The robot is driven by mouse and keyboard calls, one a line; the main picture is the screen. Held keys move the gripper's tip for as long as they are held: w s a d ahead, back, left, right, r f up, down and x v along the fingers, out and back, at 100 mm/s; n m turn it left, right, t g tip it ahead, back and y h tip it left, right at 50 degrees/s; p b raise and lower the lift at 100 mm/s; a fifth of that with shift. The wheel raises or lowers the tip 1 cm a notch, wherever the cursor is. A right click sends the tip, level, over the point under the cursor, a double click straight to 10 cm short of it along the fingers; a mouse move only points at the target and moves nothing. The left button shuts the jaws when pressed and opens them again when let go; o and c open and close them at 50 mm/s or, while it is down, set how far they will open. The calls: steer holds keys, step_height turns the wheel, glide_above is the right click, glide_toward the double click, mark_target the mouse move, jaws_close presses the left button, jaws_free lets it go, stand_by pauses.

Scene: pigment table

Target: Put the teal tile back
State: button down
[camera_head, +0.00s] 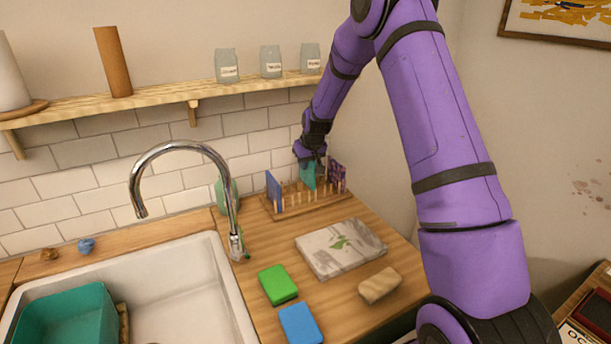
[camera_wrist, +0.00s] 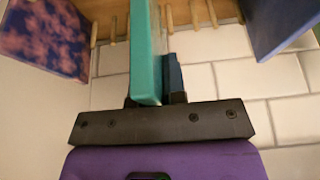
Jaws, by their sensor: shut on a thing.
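The teal tile (camera_head: 308,175) stands upright at the wooden peg rack (camera_head: 302,209), between a blue tile (camera_head: 273,190) on the left and a dark purple patterned tile (camera_head: 337,174) on the right. My gripper (camera_head: 311,158) is above the rack and shut on the teal tile's upper part. In the wrist view the teal tile (camera_wrist: 146,50) runs between the fingers toward the rack pegs. The patterned tile (camera_wrist: 45,38) and the blue tile (camera_wrist: 280,22) flank it there, apart from it. Whether the teal tile's lower edge touches the rack base is hidden.
A marbled slab (camera_head: 340,247) with a green mark, a green block (camera_head: 278,285), a blue block (camera_head: 300,324) and a tan block (camera_head: 380,285) lie on the counter in front. The faucet (camera_head: 236,240) and sink (camera_head: 185,285) are left. A shelf (camera_head: 150,106) runs above.

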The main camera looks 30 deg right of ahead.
mark_target(305, 182)
steer(key=shift+w+f, duration=0.2)
steer(key=shift+f, duration=2.15)
steer(key=shift+f, duration=0.1)
steer(key=c, duration=1.2)
jaws_free()
